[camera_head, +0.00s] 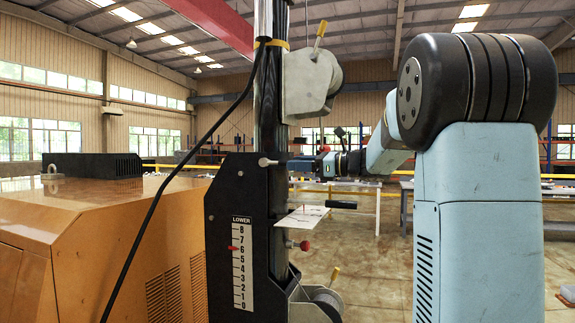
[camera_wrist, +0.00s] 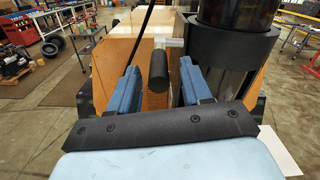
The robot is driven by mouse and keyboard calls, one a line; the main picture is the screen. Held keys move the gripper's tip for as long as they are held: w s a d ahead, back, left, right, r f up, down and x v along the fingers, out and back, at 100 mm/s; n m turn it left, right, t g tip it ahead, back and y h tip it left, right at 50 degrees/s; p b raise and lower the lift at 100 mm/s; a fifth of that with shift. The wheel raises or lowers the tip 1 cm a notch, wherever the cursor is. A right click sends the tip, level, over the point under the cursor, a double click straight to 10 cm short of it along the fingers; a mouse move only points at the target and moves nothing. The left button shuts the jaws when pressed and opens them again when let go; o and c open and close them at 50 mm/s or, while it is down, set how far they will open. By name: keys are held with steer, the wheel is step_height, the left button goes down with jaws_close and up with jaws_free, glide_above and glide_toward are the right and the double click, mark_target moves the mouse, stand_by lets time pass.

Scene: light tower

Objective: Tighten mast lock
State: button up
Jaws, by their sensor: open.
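The dark mast (camera_head: 272,120) stands upright in a black bracket. My gripper (camera_head: 304,166) is beside the mast's right side, with my arm coming from the right. In the wrist view its two blue fingers (camera_wrist: 156,88) are open and apart. A black cylindrical grip (camera_wrist: 158,70) on a silver stem shows between and beyond the fingers, beside the mast collar (camera_wrist: 230,62). I cannot tell whether a finger touches it. A black grip (camera_head: 342,204) also shows below my gripper in the head view. Which part is the mast lock is not marked.
An orange cabinet (camera_head: 100,225) stands left of the mast. The bracket carries a "LOWER" scale (camera_head: 242,265), a silver lever (camera_head: 268,161) and a red knob (camera_head: 304,245). A winch (camera_head: 310,85) is above, and a black cable (camera_head: 180,170) hangs in front. The floor at right is open.

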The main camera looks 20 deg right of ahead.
mark_target(280, 163)
steer(key=shift+x, duration=1.7)
steer(key=shift+c, duration=0.2)
jaws_close()
